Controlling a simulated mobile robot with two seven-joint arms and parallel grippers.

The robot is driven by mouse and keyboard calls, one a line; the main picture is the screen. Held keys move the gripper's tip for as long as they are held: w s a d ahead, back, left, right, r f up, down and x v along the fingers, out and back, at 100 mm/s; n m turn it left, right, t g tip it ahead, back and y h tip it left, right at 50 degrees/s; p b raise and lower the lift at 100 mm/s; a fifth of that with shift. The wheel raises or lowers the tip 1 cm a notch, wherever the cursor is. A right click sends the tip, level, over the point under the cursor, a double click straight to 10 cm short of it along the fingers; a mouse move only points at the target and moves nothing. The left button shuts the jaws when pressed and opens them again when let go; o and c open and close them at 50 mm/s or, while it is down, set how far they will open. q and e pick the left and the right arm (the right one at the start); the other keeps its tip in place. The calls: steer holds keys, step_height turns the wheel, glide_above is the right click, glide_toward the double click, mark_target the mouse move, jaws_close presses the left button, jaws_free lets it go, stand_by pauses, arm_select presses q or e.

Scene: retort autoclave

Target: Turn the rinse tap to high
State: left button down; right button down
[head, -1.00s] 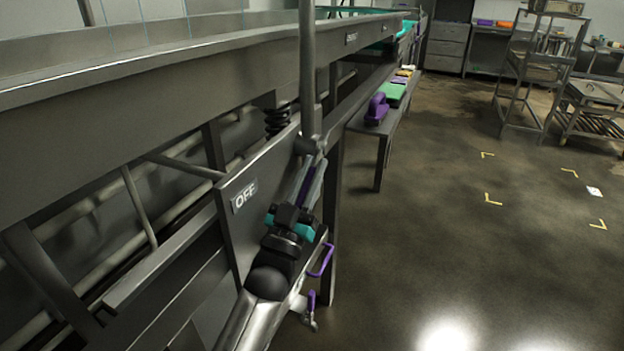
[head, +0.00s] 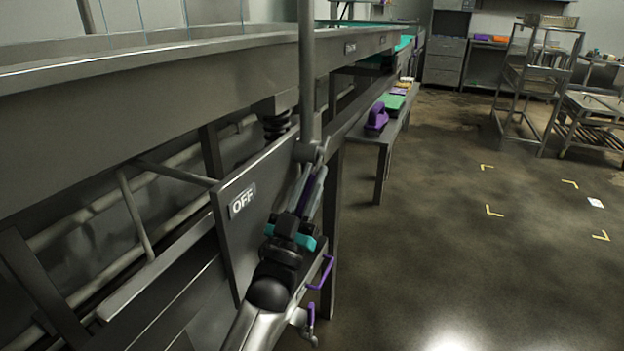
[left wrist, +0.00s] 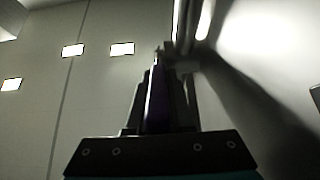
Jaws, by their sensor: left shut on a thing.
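My left gripper (head: 312,182) is shut on a narrow purple lever (head: 304,188), probably the rinse tap's handle, with its fingers on both sides of it. The lever stands below the foot of a vertical grey pipe (head: 309,90), in front of a grey plate with an OFF label (head: 242,201). In the left wrist view, the purple lever (left wrist: 157,105) shows dark between the fingers of the left gripper (left wrist: 162,85). Most of the tap is hidden by the fingers. No "high" mark can be read. My right gripper is in neither view.
A long steel trough (head: 150,95) runs along the left above bars and pipes. A purple handle (head: 322,272) is close to my left wrist. A low bench (head: 362,135) carries a purple tool (head: 376,116) and a green block (head: 390,102).

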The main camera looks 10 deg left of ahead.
arm_select(q)
steer(key=c, duration=0.8)
jaws_free()
steer(key=p+v, duration=0.1)
steer(key=v, duration=1.4)
steer(key=shift+p, duration=0.3)
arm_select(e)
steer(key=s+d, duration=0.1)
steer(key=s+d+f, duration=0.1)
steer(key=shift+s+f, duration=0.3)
arm_select(q)
steer(key=shift+s+f, duration=0.1)
